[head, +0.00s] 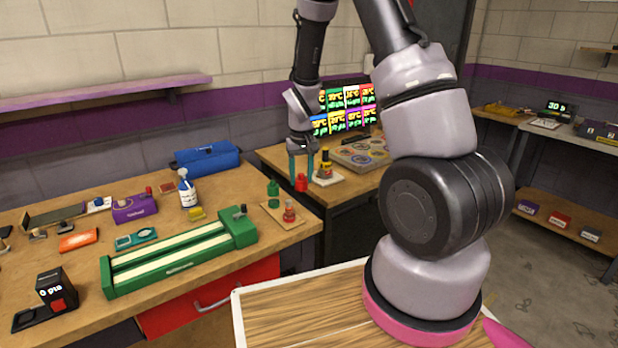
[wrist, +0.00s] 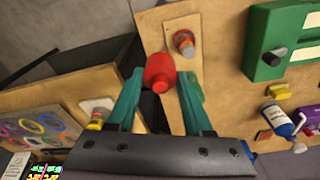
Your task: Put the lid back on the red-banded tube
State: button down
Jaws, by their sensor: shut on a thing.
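My gripper (head: 302,178) is shut on a red lid (head: 301,183), a short cylinder with a narrower knob. In the wrist view the lid (wrist: 160,72) sits between the teal fingertips (wrist: 158,85). The red-banded tube (head: 289,211) stands upright on a small wooden board (head: 292,222) at the workbench's right end. It also shows in the wrist view (wrist: 184,42), above and right of the lid. The held lid is apart from the tube, in the air near the bench's far right corner.
A yellow tube with a red band and dark top (head: 325,166) stands on a pale pad on the other bench. A green slotted track (head: 180,252) lies left of the board. A white-and-blue bottle (head: 188,192) stands behind it. A dark gap separates the benches.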

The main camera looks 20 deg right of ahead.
aim_at(288, 200)
jog(key=shift+s+a+r, duration=0.2)
jog(key=shift+a+r, duration=0.05)
jog(key=shift+a, duration=0.45)
jog(key=shift+s+a+r, duration=0.15)
jog(key=shift+a+r, duration=0.05)
jog(key=shift+a, duration=0.55)
jog(key=shift+s+a+r, duration=0.2)
jog(key=shift+a+r, duration=0.05)
jog(key=shift+a, duration=0.45)
jog(key=shift+f, duration=3.1)
jog(key=shift+f, duration=0.15)
grip_release()
jog(key=shift+r, duration=3.5)
